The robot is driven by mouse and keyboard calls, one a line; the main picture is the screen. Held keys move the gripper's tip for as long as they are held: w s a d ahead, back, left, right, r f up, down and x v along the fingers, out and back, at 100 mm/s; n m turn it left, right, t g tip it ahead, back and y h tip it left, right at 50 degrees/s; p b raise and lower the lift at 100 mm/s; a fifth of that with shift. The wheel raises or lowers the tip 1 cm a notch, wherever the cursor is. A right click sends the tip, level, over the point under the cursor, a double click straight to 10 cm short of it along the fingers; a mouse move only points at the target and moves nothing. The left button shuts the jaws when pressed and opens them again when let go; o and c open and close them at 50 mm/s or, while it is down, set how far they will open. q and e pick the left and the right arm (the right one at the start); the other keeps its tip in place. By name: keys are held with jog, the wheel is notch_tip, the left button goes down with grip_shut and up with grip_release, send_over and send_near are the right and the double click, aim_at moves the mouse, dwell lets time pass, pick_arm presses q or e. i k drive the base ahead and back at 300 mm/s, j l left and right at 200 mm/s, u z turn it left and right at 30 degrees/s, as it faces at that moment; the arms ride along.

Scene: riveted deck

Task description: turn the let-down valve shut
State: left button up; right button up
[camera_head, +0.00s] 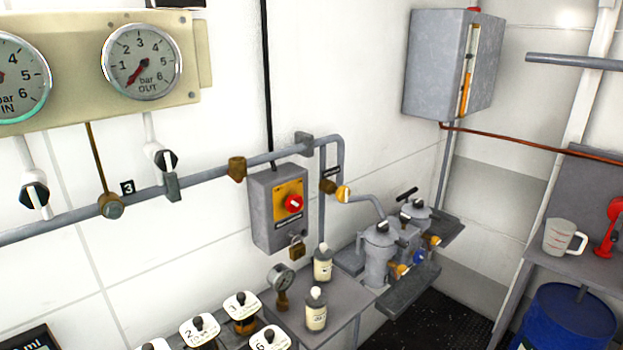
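I cannot read any label that names the let-down valve. A brass valve body (328,186) with a yellow-orange knob (343,193) sits on the grey pipe's downward leg, beside a small dark tag (332,172) too small to read. Neither gripper is in view.
Below, a grey shelf (345,300) carries two bottles. A twin grey filter unit (380,258) stands right of it. A blue drum (568,320) is at lower right.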

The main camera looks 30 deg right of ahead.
aim_at(343, 193)
jog(key=i+l+u, duration=0.1)
jog(key=l+u, duration=0.15)
jog(key=l, duration=0.95)
jog(key=l+u, duration=0.25)
jog(key=l, duration=1)
